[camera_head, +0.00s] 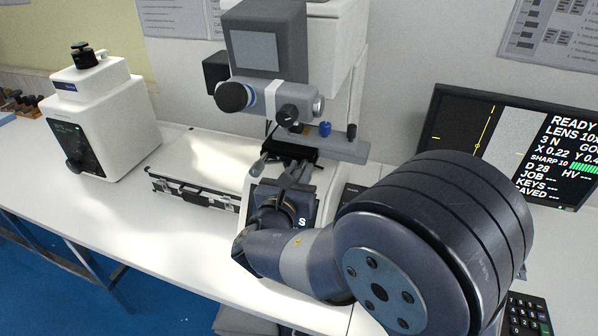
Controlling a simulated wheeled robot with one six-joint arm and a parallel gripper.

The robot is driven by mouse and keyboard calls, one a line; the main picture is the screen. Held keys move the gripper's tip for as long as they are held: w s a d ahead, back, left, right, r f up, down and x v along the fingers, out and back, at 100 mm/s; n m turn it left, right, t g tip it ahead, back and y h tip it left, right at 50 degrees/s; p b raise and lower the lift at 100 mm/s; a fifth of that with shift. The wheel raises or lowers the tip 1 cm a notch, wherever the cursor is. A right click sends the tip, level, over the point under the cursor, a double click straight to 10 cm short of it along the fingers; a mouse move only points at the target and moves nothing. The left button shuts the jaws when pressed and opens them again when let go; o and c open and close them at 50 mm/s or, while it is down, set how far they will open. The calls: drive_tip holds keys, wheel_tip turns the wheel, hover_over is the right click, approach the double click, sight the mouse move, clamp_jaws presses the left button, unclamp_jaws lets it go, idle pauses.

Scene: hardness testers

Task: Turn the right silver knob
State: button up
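The hardness tester (270,52) stands on the bench, with a grey head and a dark stage (292,148) below. A silver knob (318,105) shows at the right end of its head block. A small silver-grey knob (258,166) sticks out at the left of the stage. My gripper (294,168) reaches to the front of the stage, to the right of that small knob and below the head. Its dark fingers blend with the stage. I cannot tell whether they are open, or whether they touch a knob.
A second white tester (100,115) stands farther left. A monitor (520,140) is at the right, with a keypad (526,314) below it. The front left of the bench (150,240) is clear.

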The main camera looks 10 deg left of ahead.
clamp_jaws()
drive_tip(key=shift+f+m+b, duration=0.15)
drive_tip(key=shift+m+b, duration=0.15)
drive_tip(key=shift+b, duration=0.5)
drive_tip(key=m+b, duration=0.3)
drive_tip(key=b, duration=0.2)
drive_tip(key=shift+f, duration=0.2)
drive_tip(key=m+b, duration=0.6)
drive_tip(key=b, duration=0.4)
drive_tip(key=shift+d, duration=0.1)
drive_tip(key=m+b, duration=0.5)
drive_tip(key=b, duration=0.2)
drive_tip(key=shift+m+b, duration=0.35)
drive_tip(key=shift+m, duration=0.05)
drive_tip(key=m+b, duration=0.2)
drive_tip(key=b, duration=0.1)
drive_tip(key=shift+m, duration=0.4)
drive_tip(key=shift+r+m+b, duration=0.15)
drive_tip(key=shift+m+b, duration=0.65)
drive_tip(key=shift+b, duration=0.2)
